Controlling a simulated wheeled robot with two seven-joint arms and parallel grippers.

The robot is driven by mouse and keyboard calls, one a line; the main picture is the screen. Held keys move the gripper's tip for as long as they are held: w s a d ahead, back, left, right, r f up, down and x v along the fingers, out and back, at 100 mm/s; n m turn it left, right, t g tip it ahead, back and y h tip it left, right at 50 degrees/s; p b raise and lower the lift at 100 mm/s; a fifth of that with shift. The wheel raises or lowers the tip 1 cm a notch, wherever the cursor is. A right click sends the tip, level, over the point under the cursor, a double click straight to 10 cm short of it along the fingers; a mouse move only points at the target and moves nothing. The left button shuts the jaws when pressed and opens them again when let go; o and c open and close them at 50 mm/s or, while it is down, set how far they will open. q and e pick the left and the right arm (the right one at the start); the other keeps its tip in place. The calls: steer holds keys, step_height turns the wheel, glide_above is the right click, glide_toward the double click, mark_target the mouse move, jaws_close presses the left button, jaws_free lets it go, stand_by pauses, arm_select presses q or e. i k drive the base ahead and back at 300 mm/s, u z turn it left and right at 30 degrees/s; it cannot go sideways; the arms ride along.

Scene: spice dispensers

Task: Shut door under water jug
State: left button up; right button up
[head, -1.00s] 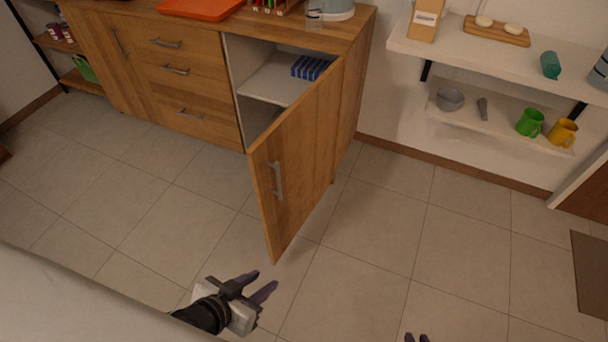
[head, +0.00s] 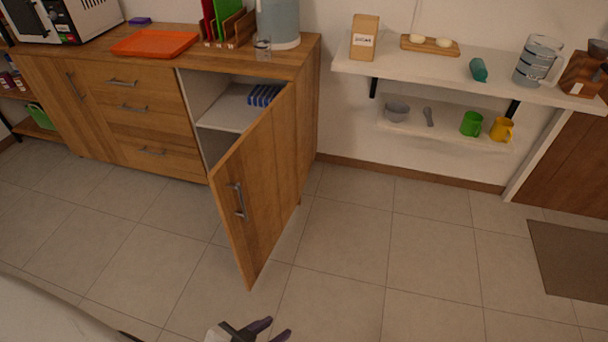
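The wooden cabinet door (head: 250,180) stands wide open at the right end of the wooden cabinet (head: 165,100), swung out toward me. Its grey bar handle (head: 239,202) is on the outer face, near the free edge. A blue-grey jug (head: 278,25) stands on the cabinet top above this open compartment. My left gripper (head: 275,328) is at the bottom edge, partly cut off, below the door's lower corner and apart from it. Its dark fingers are spread and nothing shows between them. My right gripper is not in view.
Blue items (head: 264,95) lie on the inner shelf behind the door. To the right, a white wall shelf (head: 470,80) holds jars and a board, with mugs (head: 471,124) on a lower shelf. The tiled floor (head: 350,240) right of the door is clear.

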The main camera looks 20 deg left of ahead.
mark_target(253, 185)
steer(key=u, duration=0.4)
steer(key=i, duration=1.05)
steer(key=u, duration=3.55)
steer(key=k, duration=0.9)
steer(key=z, duration=1.85)
